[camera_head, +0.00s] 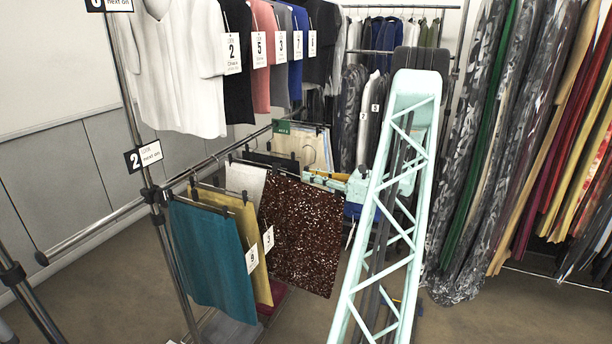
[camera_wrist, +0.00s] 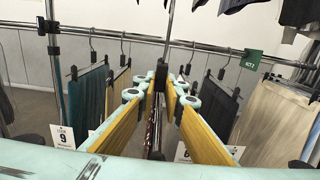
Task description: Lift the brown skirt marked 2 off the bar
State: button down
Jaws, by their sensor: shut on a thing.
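The brown speckled skirt (camera_head: 300,235) hangs from a dark clip hanger and faces the head camera, tilted down to the right. No number shows on it in these views. My gripper (camera_head: 318,177) is at the upper right of the skirt, near its hanger. In the wrist view the yellow fingers of my gripper (camera_wrist: 160,85) close together on a dark hanger part just below the bar (camera_wrist: 220,50). The brown skirt (camera_wrist: 154,135) shows there as a thin edge-on strip between the fingers. Whether its hook touches the bar cannot be told.
Pale skirts (camera_head: 300,145) hang behind. Tops, including a white shirt (camera_head: 180,80), hang above. Patterned drapes (camera_head: 465,160) stand at right. Open floor lies in front.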

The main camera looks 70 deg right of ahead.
jog(key=s+p, duration=0.2)
jog(key=s, duration=2)
dwell(1.0)
